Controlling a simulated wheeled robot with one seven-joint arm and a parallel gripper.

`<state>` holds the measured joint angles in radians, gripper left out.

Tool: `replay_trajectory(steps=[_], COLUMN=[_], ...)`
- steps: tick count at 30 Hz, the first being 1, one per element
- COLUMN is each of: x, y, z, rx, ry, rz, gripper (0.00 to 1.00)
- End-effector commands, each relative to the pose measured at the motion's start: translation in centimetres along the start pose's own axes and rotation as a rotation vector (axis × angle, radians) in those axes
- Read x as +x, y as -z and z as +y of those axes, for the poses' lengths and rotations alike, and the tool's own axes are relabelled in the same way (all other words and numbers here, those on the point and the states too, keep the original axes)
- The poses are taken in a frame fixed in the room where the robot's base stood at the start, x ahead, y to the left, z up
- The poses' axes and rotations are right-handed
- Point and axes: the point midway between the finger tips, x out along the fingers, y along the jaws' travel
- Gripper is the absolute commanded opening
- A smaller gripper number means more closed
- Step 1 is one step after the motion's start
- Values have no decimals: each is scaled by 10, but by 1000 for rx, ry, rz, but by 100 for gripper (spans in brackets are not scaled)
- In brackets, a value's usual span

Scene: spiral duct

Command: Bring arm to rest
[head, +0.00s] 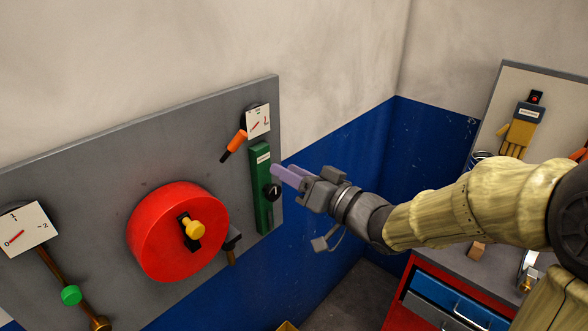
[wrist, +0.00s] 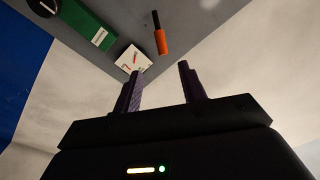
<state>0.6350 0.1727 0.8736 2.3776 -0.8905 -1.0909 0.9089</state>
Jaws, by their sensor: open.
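My gripper (head: 290,177) is at the end of my outstretched arm, just right of the green switch plate on the grey wall panel. Its purple fingers point left toward the panel. In the wrist view the two fingers (wrist: 160,85) stand apart with nothing between them. The green plate (head: 259,165) carries a black knob (head: 272,192). In the head view the fingertips overlap the plate's edge near the knob; I cannot tell whether they touch it.
The grey panel (head: 100,170) also holds a red wheel (head: 160,245) with a yellow knob, an orange handle (head: 238,140), a small gauge (head: 257,121) and a larger gauge (head: 25,228). At right stand a red and blue drawer cabinet (head: 440,300) and a board with a yellow glove (head: 518,135).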

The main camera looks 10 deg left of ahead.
Motion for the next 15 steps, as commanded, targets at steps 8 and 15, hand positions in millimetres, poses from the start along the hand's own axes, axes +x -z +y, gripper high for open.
replay_trajectory(steps=[8, 15], x=[-14, -81], y=[-18, -56], z=[52, 129], rx=[-65, -123], ry=[-255, -699], rz=[-75, -298], gripper=[41, 41])
